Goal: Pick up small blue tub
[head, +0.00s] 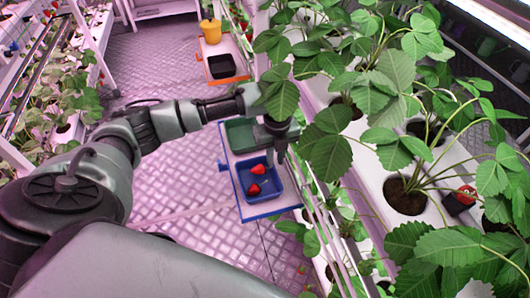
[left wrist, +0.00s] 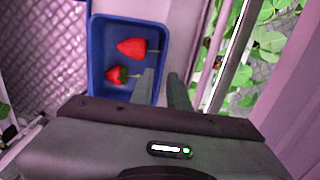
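The small blue tub (head: 246,190) stands on a blue-edged shelf in the head view and holds two red strawberries (head: 256,188). In the left wrist view the tub (left wrist: 97,60) fills the upper middle, with the strawberries (left wrist: 131,48) inside. My left gripper (head: 279,158) points down at the tub's right side, partly behind leaves. In the left wrist view its fingers (left wrist: 164,88) are apart, one over the tub's inside and one beyond its right wall. Contact with the wall cannot be told. My right gripper is not in view.
A green tub (head: 239,137) stands behind the blue one on the blue-edged shelf (head: 272,210). Farther back, an orange-edged shelf (head: 228,80) holds a dark tub (head: 222,67) and a yellow pot (head: 211,30). Strawberry plants (head: 405,185) crowd the right. The tiled aisle floor (head: 190,225) is clear.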

